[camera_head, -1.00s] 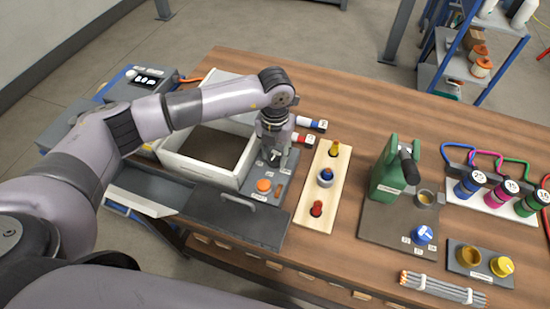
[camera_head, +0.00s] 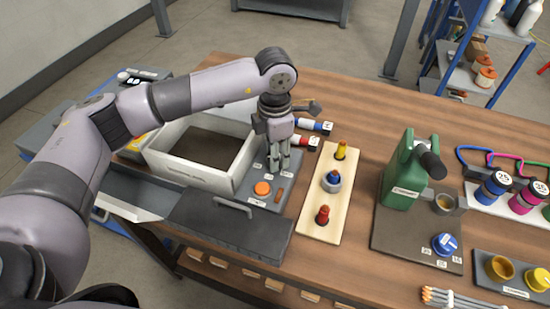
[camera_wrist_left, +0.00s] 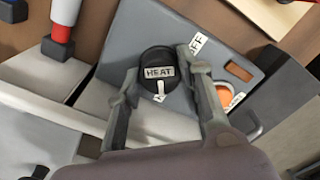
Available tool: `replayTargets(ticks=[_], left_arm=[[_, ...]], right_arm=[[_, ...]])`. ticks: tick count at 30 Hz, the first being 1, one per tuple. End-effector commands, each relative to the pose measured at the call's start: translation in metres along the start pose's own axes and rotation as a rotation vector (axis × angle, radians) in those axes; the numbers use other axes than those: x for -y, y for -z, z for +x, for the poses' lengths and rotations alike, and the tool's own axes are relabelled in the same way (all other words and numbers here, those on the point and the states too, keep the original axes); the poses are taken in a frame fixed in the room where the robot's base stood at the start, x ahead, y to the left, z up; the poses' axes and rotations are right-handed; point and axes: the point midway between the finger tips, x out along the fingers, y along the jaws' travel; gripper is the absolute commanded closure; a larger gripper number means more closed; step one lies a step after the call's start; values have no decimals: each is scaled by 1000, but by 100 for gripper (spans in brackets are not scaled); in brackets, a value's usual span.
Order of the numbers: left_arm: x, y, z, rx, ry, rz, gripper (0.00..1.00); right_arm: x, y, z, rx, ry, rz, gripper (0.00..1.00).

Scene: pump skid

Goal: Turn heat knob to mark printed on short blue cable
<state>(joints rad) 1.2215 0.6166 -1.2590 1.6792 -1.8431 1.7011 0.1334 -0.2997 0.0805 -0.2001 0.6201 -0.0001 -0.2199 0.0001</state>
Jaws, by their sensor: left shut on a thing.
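The heat knob (camera_wrist_left: 153,57) is a dark round knob with a white HEAT label, on a grey panel (camera_wrist_left: 145,20) in the left wrist view. Its white pointer faces the bottom of that picture, away from the OFF label (camera_wrist_left: 197,44). My left gripper (camera_wrist_left: 157,66) has a finger on each side of the knob and is shut on it. In the head view my left gripper (camera_head: 278,162) reaches down onto the panel and hides the knob. The blue cable (camera_head: 474,150) loops behind a blue spool (camera_head: 491,188) at the right; its printed mark is not clearly readable.
An orange button (camera_head: 262,188) is close to the gripper on the panel. A white open bin (camera_head: 190,176) stands left of it. Bare table lies between.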

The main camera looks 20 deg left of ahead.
Motion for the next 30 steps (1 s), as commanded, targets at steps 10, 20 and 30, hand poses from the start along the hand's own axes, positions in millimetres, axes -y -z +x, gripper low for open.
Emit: replayTargets(ticks=[10,20,30], left_arm=[[-1,-1,-1,4,-3,92,94],[-1,-1,-2,3,-2,101,94],[0,0,-1,2,-1,99,51]], right_arm=[[0,-1,11,0,0,0,60],[0,-1,11,1,0,0,60],[0,-2,11,1,0,0,60]])
